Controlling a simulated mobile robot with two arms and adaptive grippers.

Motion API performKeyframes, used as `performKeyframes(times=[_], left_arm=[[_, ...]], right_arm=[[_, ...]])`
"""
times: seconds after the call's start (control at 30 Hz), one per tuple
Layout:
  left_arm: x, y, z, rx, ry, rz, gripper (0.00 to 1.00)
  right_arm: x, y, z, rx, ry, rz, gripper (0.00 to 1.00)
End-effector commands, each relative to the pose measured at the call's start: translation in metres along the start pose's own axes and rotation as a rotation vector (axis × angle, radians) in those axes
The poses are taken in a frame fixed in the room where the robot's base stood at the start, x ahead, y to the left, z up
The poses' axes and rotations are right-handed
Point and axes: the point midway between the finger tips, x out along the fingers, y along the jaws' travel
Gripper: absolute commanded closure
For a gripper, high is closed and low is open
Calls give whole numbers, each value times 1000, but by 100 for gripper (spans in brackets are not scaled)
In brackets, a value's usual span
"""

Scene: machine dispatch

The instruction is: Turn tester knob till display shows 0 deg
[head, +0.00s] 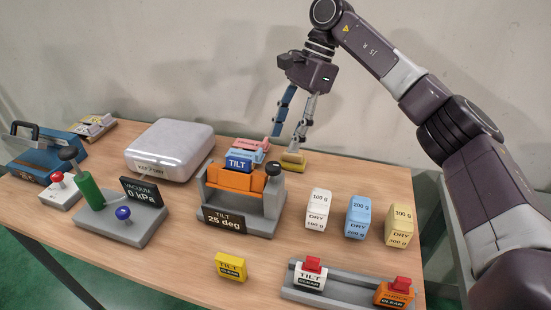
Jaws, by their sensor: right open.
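The grey tilt tester (268,218) stands in the middle of the table, and its display (224,220) reads TILT 25 deg. A dark round knob (273,169) sits at the right end of its orange cradle (237,180). A blue block labelled TILT (239,163) rests at the cradle. My right gripper (288,138) is open, with its fingers pointing down above and behind the knob, apart from it. Nothing shows between its fingers. My left gripper is not in view.
Behind the tester lie a pink block (252,144) and a yellow block (293,160). A vacuum tester (127,226) stands left. A grey rack (345,291) and a yellow TILT block (231,267) are in front.

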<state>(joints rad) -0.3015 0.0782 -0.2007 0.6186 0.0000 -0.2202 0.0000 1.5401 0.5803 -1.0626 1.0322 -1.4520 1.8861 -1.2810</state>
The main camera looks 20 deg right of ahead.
Motion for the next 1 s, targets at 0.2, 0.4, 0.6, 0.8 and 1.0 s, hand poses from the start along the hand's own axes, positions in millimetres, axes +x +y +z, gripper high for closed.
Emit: performKeyframes(times=[0.2, 0.4, 0.6, 0.8, 1.0], left_arm=[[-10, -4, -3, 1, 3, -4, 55], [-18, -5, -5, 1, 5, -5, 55], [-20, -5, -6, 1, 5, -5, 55], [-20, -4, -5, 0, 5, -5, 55], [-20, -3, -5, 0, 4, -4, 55]], right_arm=[[31, 1, 0, 0, 0, 5, 55], [60, 1, 0, 1, 1, 3, 55], [73, 1, 0, 1, 0, 2, 55], [74, 0, 0, 1, 0, 1, 55], [74, 0, 0, 1, 0, 1, 74]])
